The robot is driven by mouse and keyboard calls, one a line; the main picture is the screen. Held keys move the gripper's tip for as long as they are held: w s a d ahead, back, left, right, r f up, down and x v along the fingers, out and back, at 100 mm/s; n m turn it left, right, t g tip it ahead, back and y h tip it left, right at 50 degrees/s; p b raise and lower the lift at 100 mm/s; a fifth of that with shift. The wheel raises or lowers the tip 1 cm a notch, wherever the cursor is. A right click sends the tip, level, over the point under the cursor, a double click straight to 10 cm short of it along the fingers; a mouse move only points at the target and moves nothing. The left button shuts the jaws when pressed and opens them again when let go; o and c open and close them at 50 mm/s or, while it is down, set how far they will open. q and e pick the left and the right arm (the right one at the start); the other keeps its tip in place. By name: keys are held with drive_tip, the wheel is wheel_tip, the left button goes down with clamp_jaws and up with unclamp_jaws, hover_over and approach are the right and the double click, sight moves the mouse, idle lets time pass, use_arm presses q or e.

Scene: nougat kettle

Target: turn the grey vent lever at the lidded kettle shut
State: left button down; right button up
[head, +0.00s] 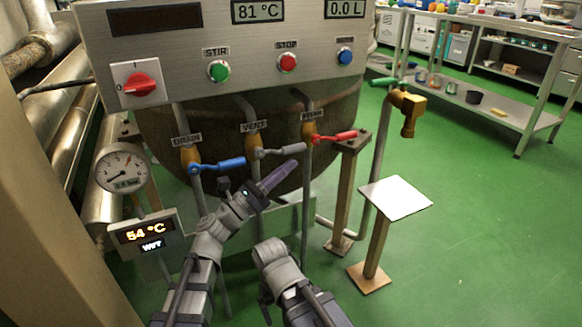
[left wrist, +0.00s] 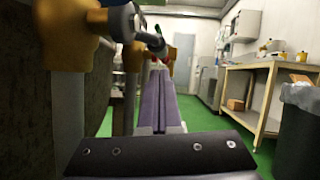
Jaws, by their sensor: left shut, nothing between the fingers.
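The grey vent lever (head: 280,152) sticks out to the right from its brass valve (head: 252,144) under the VENT label on the front of the kettle (head: 150,125). My left gripper (head: 292,166) is shut and empty, its purple fingers just below and in front of the lever's outer part. In the left wrist view the shut fingers (left wrist: 157,85) point ahead, with the grey lever (left wrist: 150,40) just above their tips. I cannot tell whether they touch. My right arm shows at the bottom of the head view, but its gripper cannot be made out.
The blue drain lever (head: 218,165) is to the left and a red lever (head: 335,137) to the right, both close to the vent lever. A white-topped stand (head: 395,197) stands at the right. A gauge (head: 122,168) and a display (head: 145,232) are at the left.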

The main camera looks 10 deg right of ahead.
use_arm(q)
drive_tip(key=b+v, duration=0.2)
drive_tip(key=v, duration=0.4)
drive_tip(key=s+a+f+m+g+y, duration=0.25)
drive_tip(key=f+m+g+y, duration=0.2)
drive_tip(key=f+m, duration=0.5)
drive_tip(key=s+a+f+m+g+y, duration=0.1)
drive_tip(key=s+f+m+g+y, duration=0.2)
drive_tip(key=f+m+y, duration=0.7)
drive_tip(key=s+a+f+m+g+y, duration=0.1)
drive_tip(key=s+a+f+m+y, duration=0.15)
drive_tip(key=a+f, duration=0.45)
drive_tip(key=s+a+f+m+g+y, duration=0.1)
drive_tip(key=s+a+f+m+y, duration=0.2)
drive_tip(key=a, duration=0.8)
drive_tip(key=s+d+r+m+y+p, duration=0.1)
drive_tip(key=s+d+r+m+p, duration=0.1)
drive_tip(key=d+r+p, duration=0.55)
drive_tip(key=s+d+r+m+y+p, duration=0.1)
drive_tip(key=s+d+r+m+p, duration=0.15)
drive_tip(key=r+p, duration=0.9)
wheel_tip(320, 180, up, 36)
drive_tip(key=p, duration=3.7)
drive_tip(key=shift+d, duration=0.4)
drive_tip(key=shift+f+n+g, duration=0.15)
drive_tip(key=shift+n+g, duration=0.1)
